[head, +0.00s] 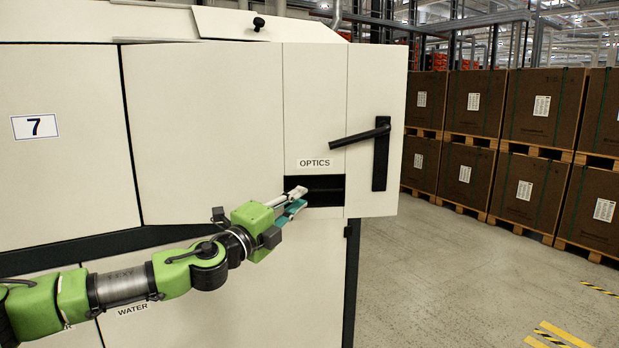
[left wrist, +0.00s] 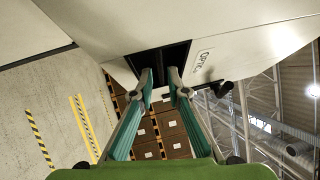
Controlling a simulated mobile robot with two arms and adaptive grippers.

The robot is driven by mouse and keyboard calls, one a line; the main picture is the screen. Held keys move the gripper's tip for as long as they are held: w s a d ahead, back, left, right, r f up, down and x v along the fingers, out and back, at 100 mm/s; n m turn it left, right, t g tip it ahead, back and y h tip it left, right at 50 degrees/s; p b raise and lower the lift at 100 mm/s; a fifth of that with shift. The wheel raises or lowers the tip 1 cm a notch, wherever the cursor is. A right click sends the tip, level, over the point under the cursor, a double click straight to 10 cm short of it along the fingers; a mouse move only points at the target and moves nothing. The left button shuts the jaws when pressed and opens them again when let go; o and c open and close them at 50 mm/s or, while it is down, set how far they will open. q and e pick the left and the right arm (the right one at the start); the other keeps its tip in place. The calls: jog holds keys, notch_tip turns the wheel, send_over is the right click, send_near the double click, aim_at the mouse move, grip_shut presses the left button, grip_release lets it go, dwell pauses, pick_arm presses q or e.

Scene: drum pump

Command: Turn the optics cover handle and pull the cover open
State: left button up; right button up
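The optics cover (head: 314,110) is a cream panel at the right end of the machine, marked with an OPTICS label (head: 314,163). The black handle (head: 360,138) has an upright plate and a lever pointing left, slightly downward. Below the label is a dark recess (head: 328,192). My left gripper (head: 297,198) is at the recess's left edge, below and left of the lever and apart from it. In the left wrist view its fingers (left wrist: 161,76) are spread with nothing seen between them, and the recess (left wrist: 165,60) lies just ahead. Whether they touch its edge is unclear. My right gripper is out of view.
Stacked brown boxes on pallets (head: 495,150) stand at the back right. The floor (head: 450,270) right of the machine is clear, with yellow-black markings (head: 562,335). The machine's large panels (head: 205,130) fill the left side.

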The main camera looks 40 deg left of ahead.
aim_at(310, 191)
pick_arm(q)
jog(key=w+p, duration=0.1)
jog(key=w, duration=0.1)
jog(key=w+p, duration=0.2)
jog(key=w, duration=0.1)
jog(key=shift+w+r, duration=0.3)
jog(key=shift+r, duration=0.1)
grip_shut()
